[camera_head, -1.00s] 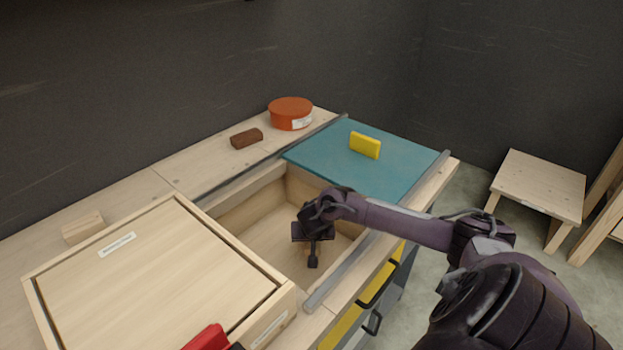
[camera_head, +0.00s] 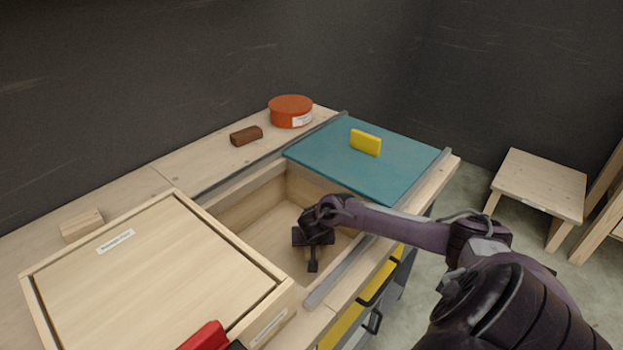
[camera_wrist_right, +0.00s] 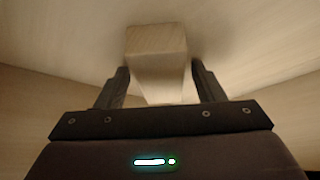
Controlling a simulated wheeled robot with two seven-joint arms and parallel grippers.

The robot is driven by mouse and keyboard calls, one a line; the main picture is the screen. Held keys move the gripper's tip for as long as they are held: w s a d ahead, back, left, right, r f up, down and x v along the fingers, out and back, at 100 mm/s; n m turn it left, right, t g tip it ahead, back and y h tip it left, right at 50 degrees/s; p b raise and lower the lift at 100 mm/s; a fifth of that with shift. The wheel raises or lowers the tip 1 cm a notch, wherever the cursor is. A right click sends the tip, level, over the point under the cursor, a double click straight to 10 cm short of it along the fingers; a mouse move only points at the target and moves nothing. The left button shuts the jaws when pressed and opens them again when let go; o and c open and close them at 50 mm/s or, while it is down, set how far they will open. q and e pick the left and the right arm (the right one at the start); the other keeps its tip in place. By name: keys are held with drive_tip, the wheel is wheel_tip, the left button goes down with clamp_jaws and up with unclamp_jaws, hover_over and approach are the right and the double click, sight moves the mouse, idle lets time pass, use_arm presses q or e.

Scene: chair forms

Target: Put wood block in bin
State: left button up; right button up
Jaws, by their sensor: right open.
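A light wood block (camera_wrist_right: 157,55) lies between the fingers of my right gripper (camera_wrist_right: 160,85) in the right wrist view. The fingers are apart, with gaps showing on both sides of the block. In the head view my right gripper (camera_head: 314,250) is low inside the open wooden bin (camera_head: 245,213), pointing down. It mostly hides the block there. A second light wood block (camera_head: 82,226) sits on the bench behind the lidded box at the left. My left gripper is not in view.
A wooden lidded box (camera_head: 150,275) stands left of the bin. A teal board (camera_head: 350,172) with a yellow block (camera_head: 365,143) lies right of it. A brown block (camera_head: 246,136) and an orange round tin (camera_head: 291,112) sit behind. A red object (camera_head: 205,337) shows at the bottom edge.

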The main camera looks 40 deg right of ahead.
drive_tip(key=shift+s+a+r, duration=0.1)
drive_tip(key=shift+s+r, duration=0.05)
drive_tip(key=shift+r, duration=0.25)
drive_tip(key=p+v, duration=0.2)
drive_tip(key=v, duration=0.3)
drive_tip(key=shift+r, duration=0.15)
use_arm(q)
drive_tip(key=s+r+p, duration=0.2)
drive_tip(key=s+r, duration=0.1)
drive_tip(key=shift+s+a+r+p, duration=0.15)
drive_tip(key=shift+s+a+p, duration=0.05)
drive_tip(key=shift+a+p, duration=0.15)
use_arm(e)
drive_tip(key=v, duration=0.6)
